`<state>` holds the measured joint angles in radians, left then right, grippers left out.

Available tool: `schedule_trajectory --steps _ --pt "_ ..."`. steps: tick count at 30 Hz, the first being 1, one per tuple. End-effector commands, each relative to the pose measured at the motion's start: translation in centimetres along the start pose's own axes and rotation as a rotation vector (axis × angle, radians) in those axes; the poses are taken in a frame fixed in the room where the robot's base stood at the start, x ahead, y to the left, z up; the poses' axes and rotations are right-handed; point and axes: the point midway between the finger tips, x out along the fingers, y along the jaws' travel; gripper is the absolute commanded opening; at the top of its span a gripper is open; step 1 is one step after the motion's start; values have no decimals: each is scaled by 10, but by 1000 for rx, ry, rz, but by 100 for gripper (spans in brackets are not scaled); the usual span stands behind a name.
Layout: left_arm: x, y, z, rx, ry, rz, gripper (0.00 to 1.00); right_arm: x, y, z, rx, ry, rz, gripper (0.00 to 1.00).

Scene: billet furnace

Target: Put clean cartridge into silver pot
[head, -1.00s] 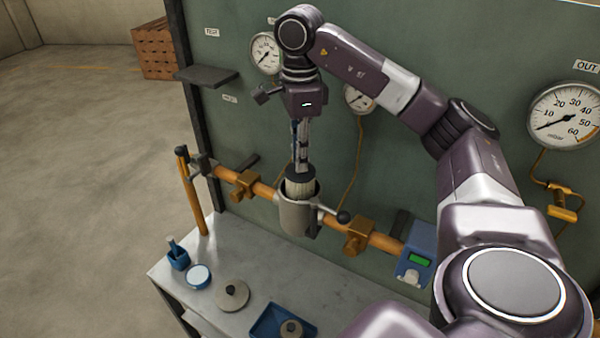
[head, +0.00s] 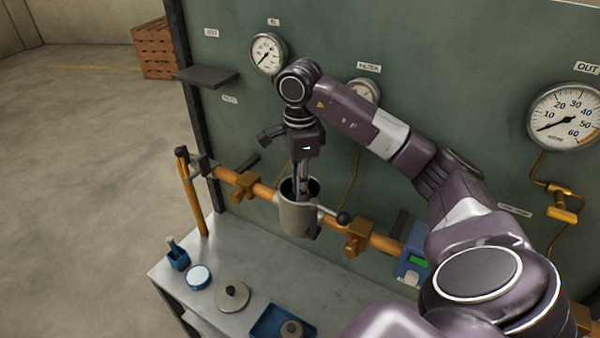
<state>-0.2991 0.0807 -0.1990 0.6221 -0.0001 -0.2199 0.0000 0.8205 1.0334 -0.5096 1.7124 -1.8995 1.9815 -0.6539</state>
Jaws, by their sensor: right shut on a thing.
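The silver pot (head: 298,219) is fixed upright in the orange pipe line in front of the green panel, with its top open. My right gripper (head: 301,188) points straight down over the pot, its fingertips at or just inside the mouth. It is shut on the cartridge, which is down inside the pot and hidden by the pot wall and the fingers. I cannot see how deep the cartridge sits or whether it touches the bottom. My left gripper is not in view.
The bench (head: 230,262) below carries a round lid with a knob (head: 232,295), a blue tray (head: 262,325), a white-topped round tin (head: 199,277) and a blue pot with a brush (head: 178,257). A grey shelf (head: 207,76) juts out at upper left.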

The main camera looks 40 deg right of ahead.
Motion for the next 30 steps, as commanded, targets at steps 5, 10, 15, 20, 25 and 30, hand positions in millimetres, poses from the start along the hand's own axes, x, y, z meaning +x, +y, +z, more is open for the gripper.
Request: schedule_trajectory --steps 5,10,15,20,25,30 --pt "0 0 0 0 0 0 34 0 0 0 0 -1 -2 0" --pt "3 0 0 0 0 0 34 4 0 0 0 0 -1 0" --pt "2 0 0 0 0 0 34 3 0 0 0 0 0 33" --pt "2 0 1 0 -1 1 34 3 0 0 0 0 0 33" --pt "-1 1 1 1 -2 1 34 0 0 0 0 0 0 33" --pt "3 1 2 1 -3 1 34 -12 -1 0 0 0 -4 33"
